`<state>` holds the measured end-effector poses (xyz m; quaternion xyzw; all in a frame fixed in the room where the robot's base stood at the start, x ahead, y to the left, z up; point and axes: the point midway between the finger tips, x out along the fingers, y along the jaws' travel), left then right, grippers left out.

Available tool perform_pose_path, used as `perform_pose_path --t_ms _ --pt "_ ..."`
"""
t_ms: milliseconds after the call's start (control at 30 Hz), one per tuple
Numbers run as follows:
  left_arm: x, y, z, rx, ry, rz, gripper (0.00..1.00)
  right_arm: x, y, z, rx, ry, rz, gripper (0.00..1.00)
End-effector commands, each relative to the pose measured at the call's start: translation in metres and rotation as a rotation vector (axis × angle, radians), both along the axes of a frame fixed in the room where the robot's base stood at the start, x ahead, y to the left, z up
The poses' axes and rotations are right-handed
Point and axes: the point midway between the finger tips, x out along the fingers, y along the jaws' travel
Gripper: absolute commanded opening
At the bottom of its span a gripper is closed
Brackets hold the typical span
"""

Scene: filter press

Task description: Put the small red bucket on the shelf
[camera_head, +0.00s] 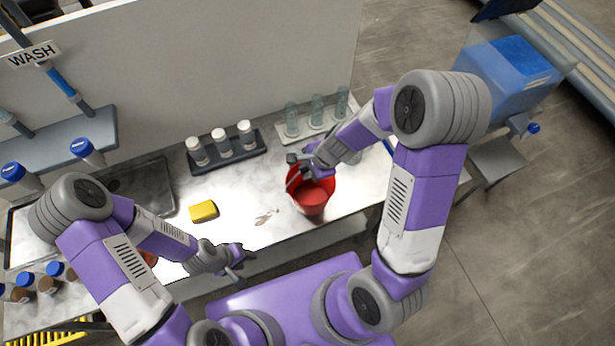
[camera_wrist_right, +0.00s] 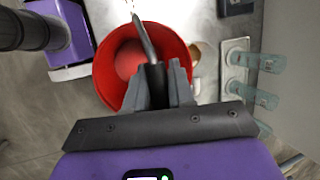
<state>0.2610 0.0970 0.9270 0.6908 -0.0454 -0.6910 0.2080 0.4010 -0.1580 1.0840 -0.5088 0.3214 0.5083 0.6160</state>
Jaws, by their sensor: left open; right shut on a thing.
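The small red bucket (camera_head: 312,197) is at the right part of the metal counter in the head view. My right gripper (camera_head: 300,170) is at its top and shut on its grey handle. The right wrist view shows the handle (camera_wrist_right: 143,36) running between the fingers (camera_wrist_right: 158,85), with the open red bucket (camera_wrist_right: 110,65) beneath. I cannot tell whether the bucket touches the counter. My left gripper (camera_head: 236,262) is open and empty near the counter's front edge. A grey-blue shelf (camera_head: 75,139) is on the wall at the left, below the WASH sign.
A dark rack (camera_head: 228,153) with white-capped bottles and a pale rack (camera_head: 305,130) with clear tubes stand behind the bucket. A yellow sponge (camera_head: 203,211) lies left of it. A sink (camera_head: 150,190) and several blue-capped bottles (camera_head: 46,284) are at the left.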

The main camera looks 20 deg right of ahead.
Motion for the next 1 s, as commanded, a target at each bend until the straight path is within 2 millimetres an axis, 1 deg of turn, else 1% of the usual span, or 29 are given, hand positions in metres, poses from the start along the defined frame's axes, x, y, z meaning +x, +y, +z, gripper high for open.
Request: perform_pose_path --t_ms 33,100,233,533,667,700,767,800,867,1000 --pt "0.0 0.0 -0.007 0.0 0.0 0.0 0.43 0.0 -0.001 -0.01 0.002 0.003 -0.003 0.0" --pt "0.0 0.0 -0.015 0.0 0.0 0.0 0.43 -0.001 -0.001 -0.022 0.002 0.003 -0.004 0.0" --pt "0.0 0.0 -0.023 0.0 0.0 0.0 0.43 0.0 0.0 -0.035 0.002 0.003 -0.003 0.0" --pt "0.0 0.0 -0.022 0.0 0.0 0.0 0.43 0.0 0.0 -0.035 0.001 0.0 -0.001 0.0" --pt "0.0 0.0 -0.026 0.0 0.0 0.0 0.43 0.0 0.0 -0.039 0.001 0.0 -0.001 0.0" --pt "0.0 0.0 -0.027 0.0 0.0 0.0 0.43 0.0 0.0 -0.04 0.001 0.002 -0.001 0.24" --pt "0.0 0.0 -0.026 0.0 0.0 0.0 0.43 0.0 0.0 -0.039 0.001 0.002 -0.001 0.34" --pt "0.0 0.0 -0.026 0.0 0.0 0.0 0.43 0.0 0.0 -0.039 0.0 0.002 -0.002 0.4" --pt "0.0 0.0 -0.025 0.0 0.0 0.0 0.43 0.0 0.0 -0.039 0.0 0.002 -0.002 0.48" --pt "0.0 0.0 -0.025 0.0 0.0 0.0 0.43 0.0 0.0 -0.039 0.0 0.002 -0.002 0.48"
